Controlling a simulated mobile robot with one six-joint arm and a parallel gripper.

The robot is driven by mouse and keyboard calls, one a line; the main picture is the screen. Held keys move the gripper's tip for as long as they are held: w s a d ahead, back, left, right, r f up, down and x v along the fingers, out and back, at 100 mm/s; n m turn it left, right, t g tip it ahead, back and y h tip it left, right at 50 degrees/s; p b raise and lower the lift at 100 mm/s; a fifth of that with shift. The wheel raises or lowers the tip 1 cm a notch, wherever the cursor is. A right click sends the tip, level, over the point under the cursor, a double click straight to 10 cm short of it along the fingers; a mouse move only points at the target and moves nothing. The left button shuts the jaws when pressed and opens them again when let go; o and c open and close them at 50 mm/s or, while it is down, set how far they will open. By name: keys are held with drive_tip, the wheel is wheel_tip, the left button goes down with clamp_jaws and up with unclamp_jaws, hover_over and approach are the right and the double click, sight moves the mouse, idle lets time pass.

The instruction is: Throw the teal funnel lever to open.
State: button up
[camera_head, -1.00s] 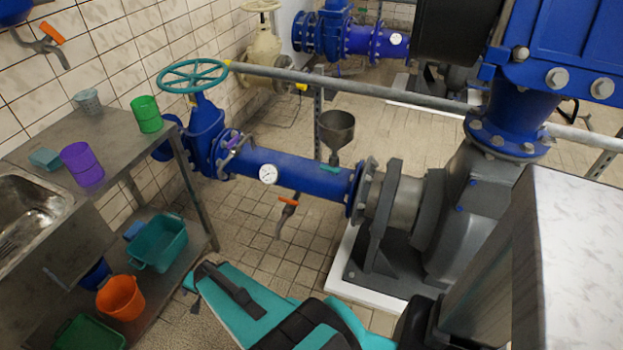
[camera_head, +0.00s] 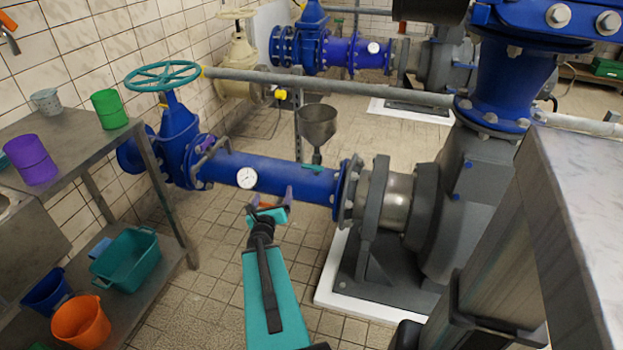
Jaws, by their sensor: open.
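A grey funnel (camera_head: 319,122) stands behind the blue pipe, right of centre. The small teal lever (camera_head: 313,168) shows just below it, close above the pipe's top edge, and its exact angle is hard to tell. The valve body under the funnel is partly hidden by the pipe. My gripper (camera_head: 270,197) is at the end of my teal and black arm, in front of the blue pipe's lower side. Its jaws are open and empty. It appears below and left of the teal lever, apart from it.
The blue pipe (camera_head: 285,174) with a white gauge (camera_head: 247,178) lies between my gripper and the funnel. An orange handle (camera_head: 266,206) shows at my gripper. A teal handwheel (camera_head: 163,76) and a metal table (camera_head: 75,145) stand left, a grey pump (camera_head: 455,215) right.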

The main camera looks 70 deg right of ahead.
drive_tip(key=s+d+r+m+g+h+b, duration=0.1)
drive_tip(key=s+d+m+g, duration=0.3)
drive_tip(key=s, duration=0.5)
drive_tip(key=shift+s+d+r+m+h+b, duration=0.25)
drive_tip(key=shift+r+m+h, duration=0.45)
drive_tip(key=shift+m, duration=0.5)
drive_tip(key=shift+w+d+f, duration=0.1)
drive_tip(key=d+b, duration=0.3)
drive_tip(key=shift+f+b, duration=0.15)
drive_tip(key=shift+b, duration=0.2)
drive_tip(key=d+b, duration=0.1)
drive_tip(key=b, duration=0.4)
drive_tip(key=shift+d, duration=0.1)
drive_tip(key=d+b, duration=0.1)
drive_tip(key=b, duration=0.5)
drive_tip(key=shift+w, duration=0.15)
